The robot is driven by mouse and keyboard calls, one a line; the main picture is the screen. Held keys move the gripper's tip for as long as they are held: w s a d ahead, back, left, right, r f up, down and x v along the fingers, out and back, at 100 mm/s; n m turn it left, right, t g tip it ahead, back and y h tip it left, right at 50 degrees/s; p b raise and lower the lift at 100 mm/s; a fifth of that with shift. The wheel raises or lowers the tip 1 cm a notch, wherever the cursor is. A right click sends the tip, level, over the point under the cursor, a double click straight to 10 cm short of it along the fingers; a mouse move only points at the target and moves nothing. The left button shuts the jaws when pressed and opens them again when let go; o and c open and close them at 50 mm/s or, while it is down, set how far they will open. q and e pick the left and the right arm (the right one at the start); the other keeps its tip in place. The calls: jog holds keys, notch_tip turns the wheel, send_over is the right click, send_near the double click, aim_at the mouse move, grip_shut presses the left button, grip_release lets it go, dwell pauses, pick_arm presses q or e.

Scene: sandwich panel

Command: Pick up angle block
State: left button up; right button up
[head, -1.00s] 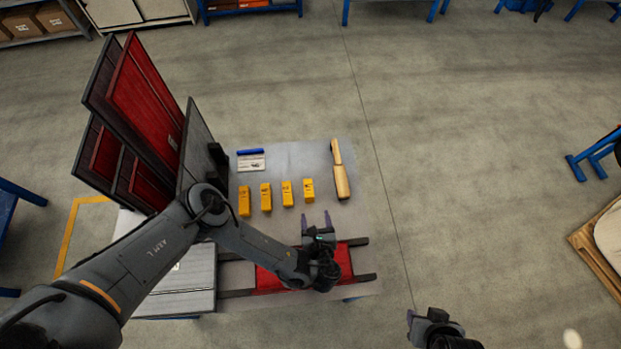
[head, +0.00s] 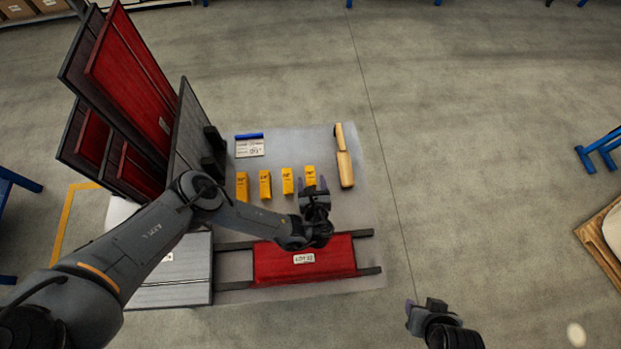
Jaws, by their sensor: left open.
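Several yellow angle blocks stand in a row on the grey table. They are the leftmost block (head: 242,186), a second block (head: 265,185), a third block (head: 288,181) and the rightmost block (head: 310,174). My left gripper (head: 313,182) is open at the near end of the rightmost block, with its fingertips about either side of it. I cannot tell whether they touch it. The block's near end is partly hidden by the gripper. My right gripper (head: 420,303) is off the table at the lower right; its jaw opening is not clear.
A red panel (head: 275,265) labelled LOT 12 lies on dark rails near me. A wooden-handled tool (head: 345,168) lies right of the blocks. A card with a blue bar (head: 249,147) lies behind them. Red and grey panels (head: 135,70) stand at the left.

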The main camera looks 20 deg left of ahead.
aim_at(310, 177)
pick_arm(q)
jog(key=shift+b+x, duration=0.35)
jog(key=shift+x, duration=1.25)
jog(key=shift+a, duration=0.1)
jog(key=c, duration=1.1)
